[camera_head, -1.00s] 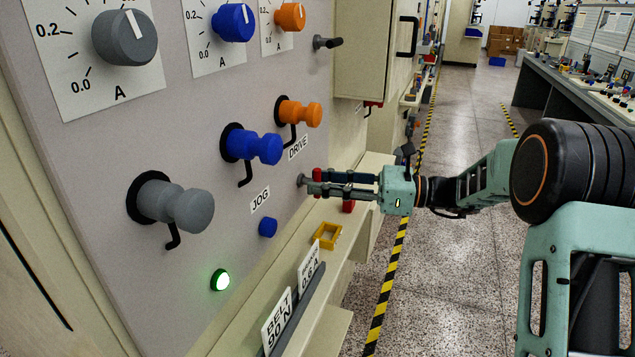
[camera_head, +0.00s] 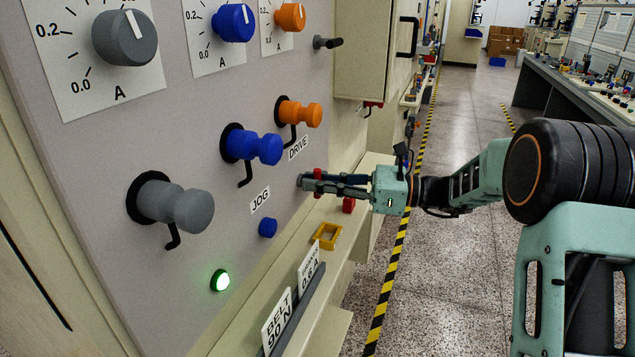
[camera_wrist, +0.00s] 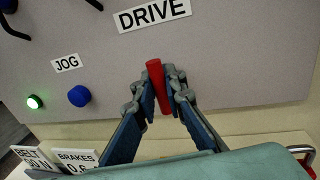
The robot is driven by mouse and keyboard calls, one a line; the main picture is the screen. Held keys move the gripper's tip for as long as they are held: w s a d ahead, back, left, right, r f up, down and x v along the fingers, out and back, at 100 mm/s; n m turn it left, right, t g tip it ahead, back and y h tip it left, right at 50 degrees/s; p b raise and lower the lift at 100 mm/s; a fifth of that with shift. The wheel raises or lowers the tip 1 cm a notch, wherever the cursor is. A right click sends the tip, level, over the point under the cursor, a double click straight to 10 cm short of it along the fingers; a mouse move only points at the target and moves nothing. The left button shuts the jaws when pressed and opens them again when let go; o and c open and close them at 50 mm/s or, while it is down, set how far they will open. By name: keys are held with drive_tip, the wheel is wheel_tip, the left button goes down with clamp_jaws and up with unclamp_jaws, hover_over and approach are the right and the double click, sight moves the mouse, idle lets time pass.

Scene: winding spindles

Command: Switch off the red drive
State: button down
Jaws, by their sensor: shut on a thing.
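The red drive switch is a red lever (camera_wrist: 157,85) below the DRIVE label (camera_wrist: 154,14) in the wrist view. In the head view a red bit of it (camera_head: 317,175) shows at my gripper's fingers, under the DRIVE label (camera_head: 299,148). My gripper (camera_head: 312,183) reaches in from the right at the grey panel. In the wrist view my gripper (camera_wrist: 161,93) has a finger on each side of the red lever and is shut on it. The lever's base is partly hidden by the fingers.
A blue JOG button (camera_head: 268,227) and a lit green lamp (camera_head: 220,280) are on the panel to the left. Grey, blue and orange spindle knobs stick out above.

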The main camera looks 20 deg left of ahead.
drive_tip(key=shift+n, duration=0.3)
drive_tip(key=n+b, duration=0.2)
drive_tip(key=n, duration=0.2)
drive_tip(key=shift+f+h+b, duration=0.15)
drive_tip(key=shift+h+b, duration=0.2)
drive_tip(key=shift+h, duration=0.05)
drive_tip(key=n+b, duration=0.2)
drive_tip(key=n+t+b, duration=0.1)
drive_tip(key=n+b, duration=0.1)
drive_tip(key=n, duration=0.1)
drive_tip(key=shift+s+f+t+h+b, duration=0.2)
drive_tip(key=shift+t+h+b, duration=0.1)
drive_tip(key=shift+h+b, duration=0.1)
drive_tip(key=n+t+b, duration=0.1)
drive_tip(key=n+b, duration=0.3)
drive_tip(key=b, duration=0.2)
drive_tip(key=shift+f, duration=0.1)
drive_tip(key=n+t+b, duration=0.1)
drive_tip(key=n+b, duration=0.1)
drive_tip(key=b, duration=0.1)
drive_tip(key=shift+r, duration=0.2)
drive_tip(key=c, duration=2)
unclamp_jaws()
